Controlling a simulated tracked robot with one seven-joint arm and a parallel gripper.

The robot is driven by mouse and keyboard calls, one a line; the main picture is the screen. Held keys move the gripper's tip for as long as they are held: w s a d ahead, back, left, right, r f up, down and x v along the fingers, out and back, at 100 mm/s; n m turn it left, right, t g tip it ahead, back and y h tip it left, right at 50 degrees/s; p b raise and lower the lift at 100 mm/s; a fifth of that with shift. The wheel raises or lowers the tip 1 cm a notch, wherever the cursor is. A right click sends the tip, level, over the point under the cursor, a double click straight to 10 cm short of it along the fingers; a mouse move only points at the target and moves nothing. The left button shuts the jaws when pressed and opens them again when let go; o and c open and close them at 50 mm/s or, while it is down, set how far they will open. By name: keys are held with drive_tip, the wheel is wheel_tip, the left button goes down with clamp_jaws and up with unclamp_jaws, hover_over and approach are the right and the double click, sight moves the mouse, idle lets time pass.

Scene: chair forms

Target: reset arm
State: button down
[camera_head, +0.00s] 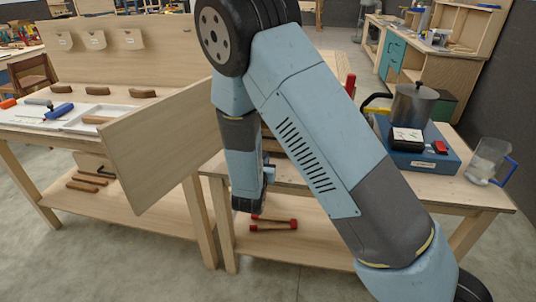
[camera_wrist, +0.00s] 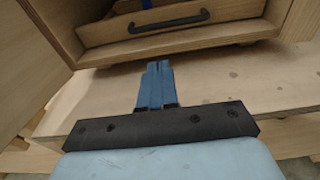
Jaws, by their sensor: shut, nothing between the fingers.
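My arm crosses the middle of the head view and hangs down in front of the workbench. My gripper (camera_wrist: 158,68) has two blue fingers pressed together with nothing between them. In the wrist view the fingers point at a wooden drawer front (camera_wrist: 160,35) with a black bar handle (camera_wrist: 168,21).
A wooden panel (camera_head: 165,145) juts out left of my arm. On the right bench stand a metal pot (camera_head: 413,103), a blue device (camera_head: 425,155) and a clear jug (camera_head: 487,160). Red-ended tools (camera_head: 273,223) lie on the lower shelf. Floor shows at the left front.

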drive_tip(key=s+d+r+m+g+h, duration=0.4)
drive_tip(key=s+d+r+m+g, duration=0.2)
drive_tip(key=d+r+m, duration=0.6)
drive_tip(key=s+d+r+m+g+h, duration=0.45)
drive_tip(key=s+d+r+m, duration=0.2)
drive_tip(key=d, duration=0.85)
drive_tip(key=s+d+r+m+g+y, duration=0.4)
drive_tip(key=s+m+y, duration=0.1)
drive_tip(key=s+m, duration=0.35)
drive_tip(key=s+a+r+m+t+y, duration=0.3)
drive_tip(key=s+r+m+y, duration=0.3)
drive_tip(key=s, duration=0.3)
drive_tip(key=shift+s+a+r+m+t, duration=0.25)
drive_tip(key=shift+a+r+m+t, duration=0.1)
drive_tip(key=shift+m, duration=0.25)
